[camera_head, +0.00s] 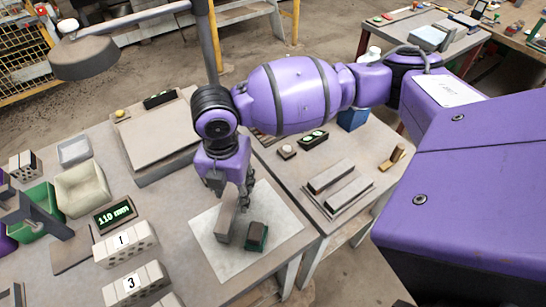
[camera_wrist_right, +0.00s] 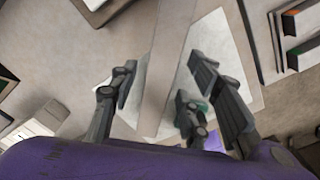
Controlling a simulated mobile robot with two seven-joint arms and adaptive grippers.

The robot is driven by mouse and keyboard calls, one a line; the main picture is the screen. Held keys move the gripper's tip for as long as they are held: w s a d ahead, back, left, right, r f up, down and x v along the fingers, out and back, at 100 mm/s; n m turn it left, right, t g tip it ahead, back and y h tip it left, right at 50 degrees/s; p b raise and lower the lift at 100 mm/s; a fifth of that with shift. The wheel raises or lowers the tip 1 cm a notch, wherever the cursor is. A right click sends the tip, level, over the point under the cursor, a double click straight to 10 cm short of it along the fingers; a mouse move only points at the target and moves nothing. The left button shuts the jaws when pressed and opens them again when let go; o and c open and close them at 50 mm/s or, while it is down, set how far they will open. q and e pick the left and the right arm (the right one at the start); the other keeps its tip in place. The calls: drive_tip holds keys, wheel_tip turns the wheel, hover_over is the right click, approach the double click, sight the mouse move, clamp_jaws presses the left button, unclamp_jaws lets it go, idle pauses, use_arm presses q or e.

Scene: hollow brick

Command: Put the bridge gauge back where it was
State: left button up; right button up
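My right gripper (camera_head: 245,203) points down over a pale sheet (camera_head: 222,258) on the bench. In the right wrist view its two dark fingers (camera_wrist_right: 170,92) stand apart. A long grey-beige bar (camera_wrist_right: 158,75) runs between them, with gaps on both sides. The head view shows a grey block (camera_head: 228,213) beside the fingers and a small dark green block (camera_head: 257,236) at its right on the sheet. I cannot tell which piece is the bridge gauge; no label shows. Purple parts at the left edge may be my left arm; its fingers are not clear.
Numbered hollow bricks (camera_head: 125,243) and a 110 mm display (camera_head: 115,215) stand left of the sheet. A grey plate (camera_head: 160,135) lies behind. On the right bench, a tray (camera_head: 352,203) holds two bars near a tan wooden piece (camera_head: 392,157).

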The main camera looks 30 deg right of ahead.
sight(232, 193)
drive_tip(key=shift+r, duration=0.1)
wheel_tip(232, 193, up, 12)
drive_tip(key=p, duration=0.1)
drive_tip(key=shift+r, duration=0.15)
idle(0.7)
